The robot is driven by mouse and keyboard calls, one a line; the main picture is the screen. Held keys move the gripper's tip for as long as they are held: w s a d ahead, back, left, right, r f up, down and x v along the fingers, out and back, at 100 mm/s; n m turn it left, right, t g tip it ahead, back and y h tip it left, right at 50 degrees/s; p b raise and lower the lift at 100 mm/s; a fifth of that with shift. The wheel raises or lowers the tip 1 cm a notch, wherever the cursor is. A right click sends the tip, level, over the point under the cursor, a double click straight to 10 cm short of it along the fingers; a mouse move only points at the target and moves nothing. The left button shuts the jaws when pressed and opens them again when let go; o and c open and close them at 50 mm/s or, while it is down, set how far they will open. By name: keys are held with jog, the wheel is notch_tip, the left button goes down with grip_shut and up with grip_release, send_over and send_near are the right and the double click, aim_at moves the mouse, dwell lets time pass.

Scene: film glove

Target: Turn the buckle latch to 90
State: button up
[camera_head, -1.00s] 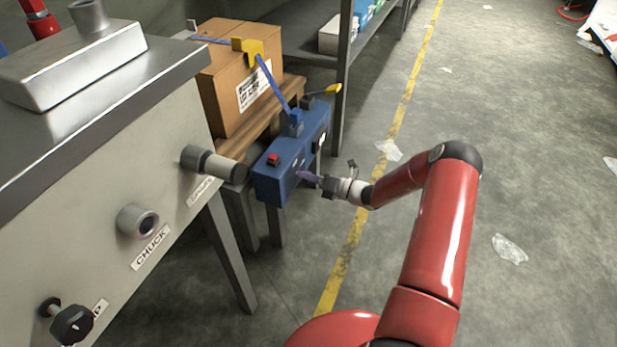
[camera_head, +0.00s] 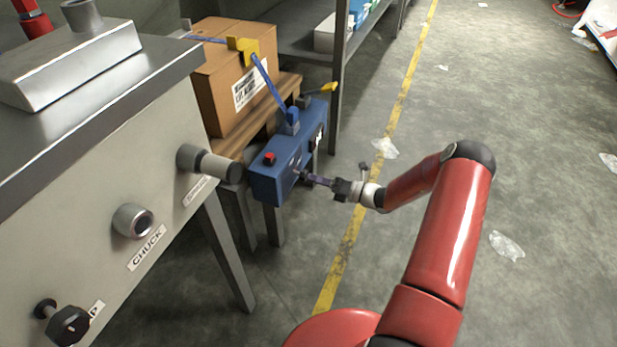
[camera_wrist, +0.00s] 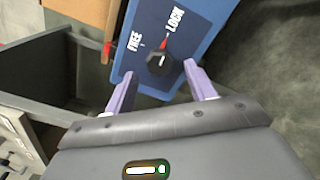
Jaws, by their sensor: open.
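The buckle latch is a dark knob (camera_wrist: 157,64) with a white line, on the face of a blue box (camera_head: 264,187). In the wrist view the face is lettered FREE at left and LOCK at upper right. A red mark above the knob points up towards LOCK. My gripper (camera_wrist: 159,70) is open, its two pale purple fingers spread either side of the knob in the picture, with visible gaps. In the head view my gripper (camera_head: 306,177) is level with the box's right face. The knob is too small there to read.
A grey machine (camera_head: 160,170) with a CHUCK label stands at left, close to the box. A cardboard box (camera_head: 225,85) with a blue strap (camera_head: 268,82) and yellow corner piece lies behind on a wooden pallet. The floor at right is mostly clear, with plastic scraps.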

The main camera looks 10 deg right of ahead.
jog(key=shift+v, duration=1.6)
jog(key=s+a+r+n+g+h, duration=0.3)
jog(key=s+a+r+n+g, duration=0.25)
jog(key=r+n, duration=0.4)
jog(key=s+a+r+n+g+h, duration=0.3)
jog(key=s+a+r+n+g, duration=0.2)
jog(key=s+r+n, duration=0.4)
jog(key=s+d+r+n+t+h, duration=0.2)
jog(key=s+r+n+h, duration=0.2)
jog(key=s+r+n, duration=0.2)
jog(key=s+d+r+n+t+h, duration=0.1)
jog(key=s+r+n+t+h, duration=0.2)
jog(key=s+r+n, duration=0.3)
jog(key=s+n+h, duration=0.1)
jog(key=s+n, duration=0.4)
jog(key=s, duration=0.1)
jog(key=shift+s+d+r+h, duration=0.25)
jog(key=shift+d+r+h, duration=0.05)
jog(key=shift+d, duration=0.1)
